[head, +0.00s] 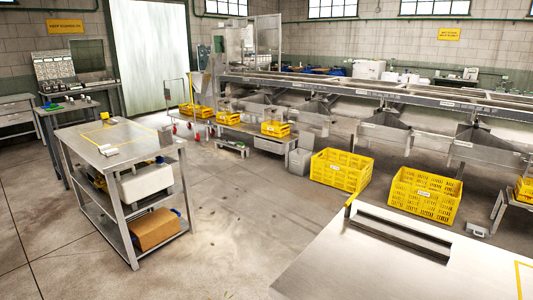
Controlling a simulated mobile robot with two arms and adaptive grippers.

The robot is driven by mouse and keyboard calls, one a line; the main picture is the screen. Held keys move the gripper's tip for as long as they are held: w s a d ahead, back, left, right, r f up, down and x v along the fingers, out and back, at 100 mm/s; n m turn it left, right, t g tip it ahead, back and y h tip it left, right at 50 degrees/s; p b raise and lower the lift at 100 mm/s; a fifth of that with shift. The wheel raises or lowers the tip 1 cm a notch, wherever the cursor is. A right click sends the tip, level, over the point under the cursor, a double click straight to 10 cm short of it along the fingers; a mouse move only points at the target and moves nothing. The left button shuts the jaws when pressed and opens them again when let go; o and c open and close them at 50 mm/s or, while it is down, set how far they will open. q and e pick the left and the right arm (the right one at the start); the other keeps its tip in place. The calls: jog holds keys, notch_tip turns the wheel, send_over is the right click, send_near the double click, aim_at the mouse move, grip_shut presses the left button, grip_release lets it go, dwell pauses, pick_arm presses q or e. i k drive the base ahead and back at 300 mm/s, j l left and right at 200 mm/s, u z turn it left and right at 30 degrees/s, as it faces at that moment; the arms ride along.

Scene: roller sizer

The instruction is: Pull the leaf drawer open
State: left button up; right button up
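I cannot pick out the leaf drawer with certainty in the head view. The long steel roller sizer (400,91) runs across the back and right, with several sloped metal chutes below it. A low grey tray-like piece (232,147) sits near the floor under its left part, and I cannot tell if it is a drawer. Neither of my grippers shows in the head view.
A steel shelf table (85,147) stands at left, with a cardboard box (155,229) on its bottom shelf. Yellow crates (341,170) (424,195) stand on the floor before the sizer. A steel table (350,270) fills the lower right. The middle floor is clear.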

aim_at(272, 145)
jog(key=i+j+u, duration=0.9)
jog(key=i+u, duration=0.2)
jog(key=i+j, duration=0.1)
jog(key=i, duration=0.3)
jog(key=i+j+z, duration=0.1)
jog(key=i, duration=0.3)
jog(key=i+l+z, duration=0.15)
jog(key=i+z, duration=0.25)
jog(key=i+l+z, duration=0.1)
jog(key=z, duration=0.25)
jog(key=i+z, duration=0.4)
jog(key=i+j+z, duration=0.15)
jog(key=z, duration=0.25)
jog(key=i+z, duration=0.25)
jog(key=i, duration=1.4)
jog(key=i+u, duration=0.15)
jog(key=i, duration=0.7)
jog(key=i+u, duration=0.15)
jog(key=i, duration=0.65)
jog(key=i+l+u, duration=0.15)
jog(key=i, duration=0.7)
